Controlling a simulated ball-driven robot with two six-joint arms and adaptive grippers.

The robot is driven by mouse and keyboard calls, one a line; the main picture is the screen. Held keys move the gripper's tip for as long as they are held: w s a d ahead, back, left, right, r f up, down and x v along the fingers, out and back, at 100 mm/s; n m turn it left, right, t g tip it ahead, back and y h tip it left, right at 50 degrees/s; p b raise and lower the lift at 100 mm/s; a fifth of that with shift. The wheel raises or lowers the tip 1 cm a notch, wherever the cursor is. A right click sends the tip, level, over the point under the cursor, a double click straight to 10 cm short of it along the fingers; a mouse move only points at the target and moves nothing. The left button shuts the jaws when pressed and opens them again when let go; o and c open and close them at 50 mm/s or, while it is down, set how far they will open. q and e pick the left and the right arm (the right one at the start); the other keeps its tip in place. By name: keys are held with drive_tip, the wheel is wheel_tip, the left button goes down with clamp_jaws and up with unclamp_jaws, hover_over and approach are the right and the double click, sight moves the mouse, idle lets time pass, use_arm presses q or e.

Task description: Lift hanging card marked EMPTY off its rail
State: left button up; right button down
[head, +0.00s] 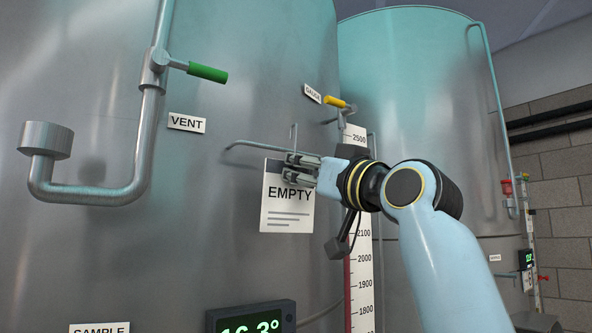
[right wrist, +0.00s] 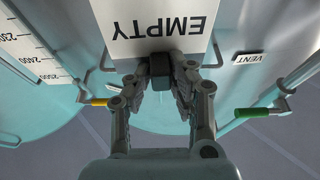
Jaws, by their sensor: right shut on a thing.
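The white card marked EMPTY (head: 287,214) is upright in front of the big steel tank, left of the level scale. It also shows upside down in the right wrist view (right wrist: 150,12). My right gripper (head: 293,168) is shut at the card's top edge, on a small dark block (right wrist: 161,70) there. A thin wire hook (head: 293,132) rises above the fingers. The bent metal rail (head: 250,145) runs behind the gripper from the left. Whether the hook touches the rail is hidden by the fingers. My left gripper is not in view.
A green-handled vent valve (head: 207,72) and its pipe stand out at the left. A yellow-handled gauge valve (head: 336,101) is just above my gripper. The level scale (head: 360,280) runs down beside my wrist. A digital display (head: 250,316) sits below the card.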

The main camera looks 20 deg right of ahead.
drive_tip(key=s+d, duration=0.2)
drive_tip(key=s, duration=0.4)
drive_tip(key=shift+s+d, duration=0.25)
drive_tip(key=shift+s, duration=0.1)
idle(0.7)
